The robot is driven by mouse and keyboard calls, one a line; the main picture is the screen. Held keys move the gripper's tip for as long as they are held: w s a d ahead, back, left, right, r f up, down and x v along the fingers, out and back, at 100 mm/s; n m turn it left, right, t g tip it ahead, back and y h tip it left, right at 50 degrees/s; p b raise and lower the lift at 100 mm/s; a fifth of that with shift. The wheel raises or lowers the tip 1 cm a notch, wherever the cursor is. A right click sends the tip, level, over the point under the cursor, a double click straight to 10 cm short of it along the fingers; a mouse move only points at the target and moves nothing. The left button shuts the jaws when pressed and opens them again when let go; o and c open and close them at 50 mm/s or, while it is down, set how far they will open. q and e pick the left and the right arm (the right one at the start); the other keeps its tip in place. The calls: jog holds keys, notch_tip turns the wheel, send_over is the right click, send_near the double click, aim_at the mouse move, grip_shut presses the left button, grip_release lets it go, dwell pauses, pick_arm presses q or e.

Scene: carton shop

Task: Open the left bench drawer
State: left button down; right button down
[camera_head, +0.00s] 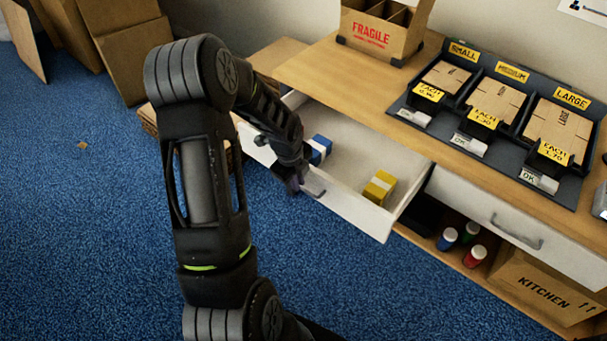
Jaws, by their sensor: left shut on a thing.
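The left bench drawer (352,214) is pulled out from the wooden bench (335,78), and its white inside shows. A blue-and-white block (320,147) and a yellow block (379,188) lie in it. My left gripper (296,186) is at the front of this drawer, shut on its handle (314,190); my own arm and fingers hide much of the grip. My right gripper is not in view.
The right drawer (490,219) is closed. Below it, several small jars (474,256) and a KITCHEN carton (541,287) stand on a shelf. A sorter tray (478,138) and a FRAGILE box (379,32) stand on the bench top.

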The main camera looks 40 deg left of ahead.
pick_arm(q)
jog(key=shift+s, duration=0.7)
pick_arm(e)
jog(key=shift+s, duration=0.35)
pick_arm(q)
jog(key=c, duration=1.5)
grip_release()
jog(key=r, duration=0.2)
jog(key=s+r, duration=0.1)
jog(key=r, duration=0.4)
jog(key=shift+s+r, duration=0.2)
jog(key=shift+r, duration=0.15)
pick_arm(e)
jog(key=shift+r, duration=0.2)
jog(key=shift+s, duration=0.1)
